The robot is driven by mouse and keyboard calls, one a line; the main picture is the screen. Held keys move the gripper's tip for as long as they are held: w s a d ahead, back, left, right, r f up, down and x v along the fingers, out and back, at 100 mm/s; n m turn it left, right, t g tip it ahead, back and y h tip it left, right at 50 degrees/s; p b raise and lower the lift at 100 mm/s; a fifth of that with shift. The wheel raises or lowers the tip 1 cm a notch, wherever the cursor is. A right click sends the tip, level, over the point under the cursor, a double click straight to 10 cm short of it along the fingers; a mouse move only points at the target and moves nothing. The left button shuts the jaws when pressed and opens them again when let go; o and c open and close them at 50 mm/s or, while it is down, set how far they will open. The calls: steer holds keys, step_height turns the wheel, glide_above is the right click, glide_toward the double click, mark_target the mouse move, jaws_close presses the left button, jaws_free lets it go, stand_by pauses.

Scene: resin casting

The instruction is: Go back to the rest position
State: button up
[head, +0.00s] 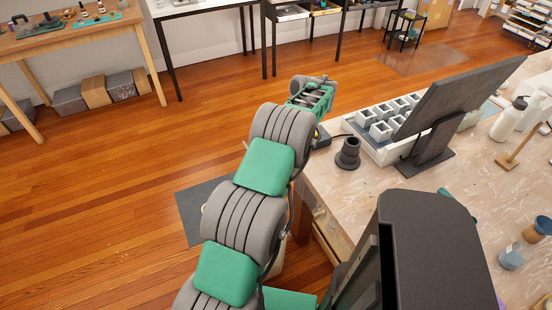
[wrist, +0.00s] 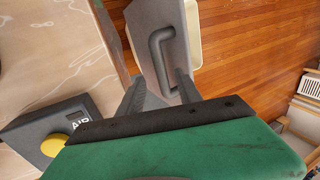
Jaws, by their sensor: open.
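My gripper (wrist: 163,84) is open, with its two dark fingers spread in the wrist view. Beyond the fingers is a grey panel with a dark bent bar handle (wrist: 158,50) and a cream edge. The handle's lower end shows between the fingertips, and no grip on it is visible. In the head view my arm reaches away along the left side of the workbench (head: 345,205). The fingers themselves cannot be made out there.
A dark box with a yellow button, marked AIR (wrist: 75,127), sits on the bench edge. A monitor (head: 462,95), a white tray of moulds (head: 375,150) and a dark round stand (head: 348,155) are on the bench. Open wooden floor (head: 110,195) lies to the left.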

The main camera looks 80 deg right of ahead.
steer(key=shift+s+r, duration=0.1)
steer(key=shift+r, duration=0.25)
